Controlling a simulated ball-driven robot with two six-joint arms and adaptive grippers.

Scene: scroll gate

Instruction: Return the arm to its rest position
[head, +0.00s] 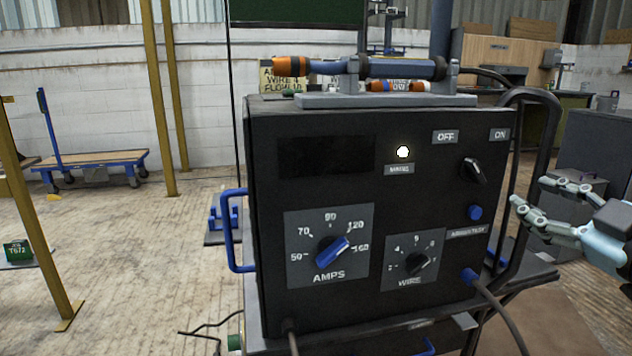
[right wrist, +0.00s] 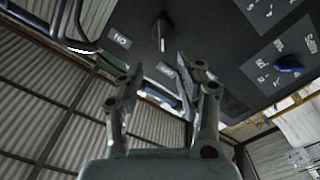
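My right gripper (head: 532,198) is at the right of the head view, beside the right edge of a black welding machine (head: 310,185). Its fingers are spread apart with nothing between them. The right wrist view shows the same open fingers (right wrist: 160,90) pointing toward the machine's front panel. The ON/OFF switch (head: 473,170) is left of the gripper, with a gap between them; it also shows in the right wrist view (right wrist: 161,32). My left gripper is not in view.
The AMPS knob (head: 333,249) and WIRE knob (head: 417,263) are on the panel. A black tube frame (head: 548,130) and a grey cabinet (head: 596,150) stand near the right gripper. A torch (head: 400,68) rests on top. Open floor lies left, with a blue cart (head: 90,160).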

